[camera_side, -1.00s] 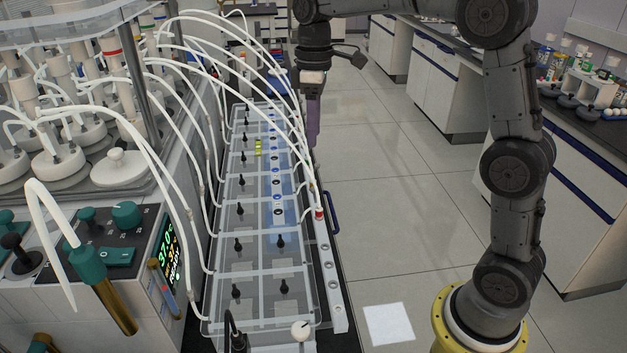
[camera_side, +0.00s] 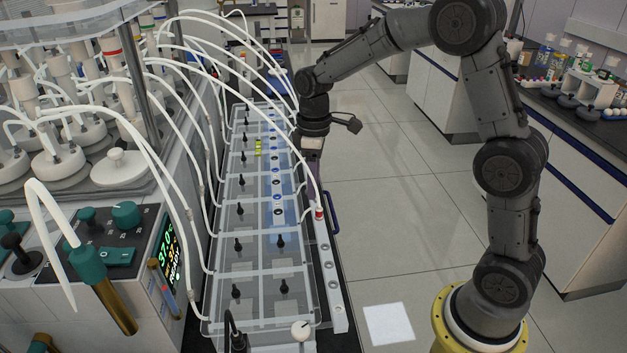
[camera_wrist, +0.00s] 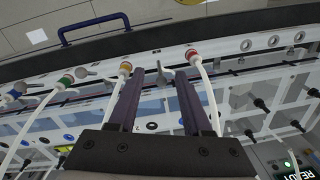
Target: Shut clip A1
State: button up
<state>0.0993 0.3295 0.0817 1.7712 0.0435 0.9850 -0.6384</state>
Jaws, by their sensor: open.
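My gripper (camera_wrist: 159,76) points down over the rail of ports (camera_wrist: 225,53), its two purple fingers apart. In the side view my gripper (camera_side: 312,162) is low at the far part of the rail, its tips hidden. Between the fingertips in the wrist view is a small pale lever-like piece (camera_wrist: 166,74), which may be a clip; nothing is visibly gripped. A tube with a yellow-orange collar (camera_wrist: 125,68) stands just left of the left finger. A tube with a red collar (camera_wrist: 192,54) stands just right of the right finger. No A1 label is readable.
Green-collared (camera_wrist: 66,80) and blue-collared (camera_wrist: 14,92) tubes stand further left. White tubes arch over the clear-lidded water bath (camera_side: 262,254), close to my gripper. A blue handle (camera_wrist: 95,27) is on the bath's outer side. The floor (camera_side: 375,220) to the right is clear.

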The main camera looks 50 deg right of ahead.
grip_shut()
jog(key=shift+w, duration=0.15)
jog(key=a+g+h, duration=0.1)
jog(key=w+g+h, duration=0.1)
jog(key=g+h, duration=0.1)
jog(key=shift+w+a+f, duration=0.3)
jog(key=shift+a, duration=0.05)
dwell(0.4)
jog(key=shift+c, duration=0.2)
grip_release()
jog(key=shift+o, duration=0.2)
jog(key=shift+s, duration=0.1)
